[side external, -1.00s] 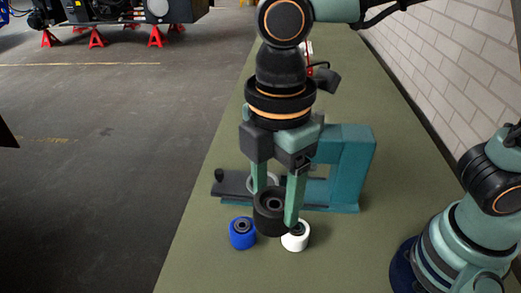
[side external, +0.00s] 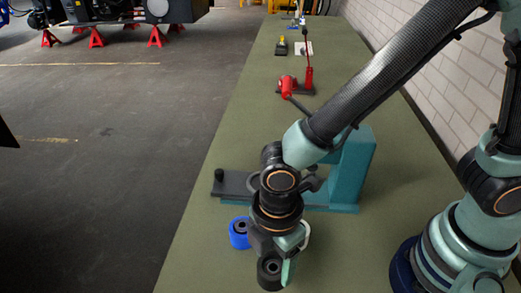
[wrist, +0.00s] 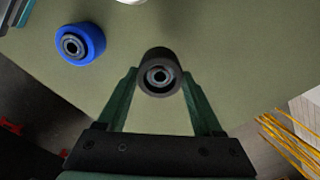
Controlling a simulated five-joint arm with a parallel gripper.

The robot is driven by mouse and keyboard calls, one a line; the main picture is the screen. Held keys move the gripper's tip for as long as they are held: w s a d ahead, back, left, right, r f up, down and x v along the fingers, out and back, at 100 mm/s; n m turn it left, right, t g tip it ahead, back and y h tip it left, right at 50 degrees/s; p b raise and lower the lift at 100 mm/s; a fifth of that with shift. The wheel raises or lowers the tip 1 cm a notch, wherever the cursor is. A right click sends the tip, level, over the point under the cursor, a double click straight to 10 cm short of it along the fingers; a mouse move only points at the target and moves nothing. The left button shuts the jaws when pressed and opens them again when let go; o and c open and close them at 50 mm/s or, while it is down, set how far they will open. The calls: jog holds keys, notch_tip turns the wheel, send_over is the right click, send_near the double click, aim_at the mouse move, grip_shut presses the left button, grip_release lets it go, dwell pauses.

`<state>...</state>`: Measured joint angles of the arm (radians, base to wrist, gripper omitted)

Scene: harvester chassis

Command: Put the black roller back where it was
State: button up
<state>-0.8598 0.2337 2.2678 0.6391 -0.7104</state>
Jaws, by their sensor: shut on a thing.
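The black roller (side external: 269,274) is held between the green fingers of my gripper (side external: 279,272), near the front of the bench. In the wrist view the black roller (wrist: 160,74) sits between the fingertips of my gripper (wrist: 160,82), its grey hub facing the camera. The side view does not clearly show whether it touches the bench. The blue roller (side external: 239,232) stands on the bench behind and to the left of it; it also shows in the wrist view (wrist: 80,43). The white roller is mostly hidden behind my gripper; its edge shows at the top of the wrist view (wrist: 130,1).
A teal press-like frame (side external: 353,170) with a dark flat bar (side external: 232,184) stands behind the rollers. A red tool (side external: 290,84) lies farther back on the green bench (side external: 240,130). The bench's left edge drops to the floor. A brick wall runs along the right.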

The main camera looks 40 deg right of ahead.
aim_at(274, 267)
jog(key=shift+f, duration=1.8)
jog(key=o, duration=1.4)
jog(key=shift+f, duration=0.15)
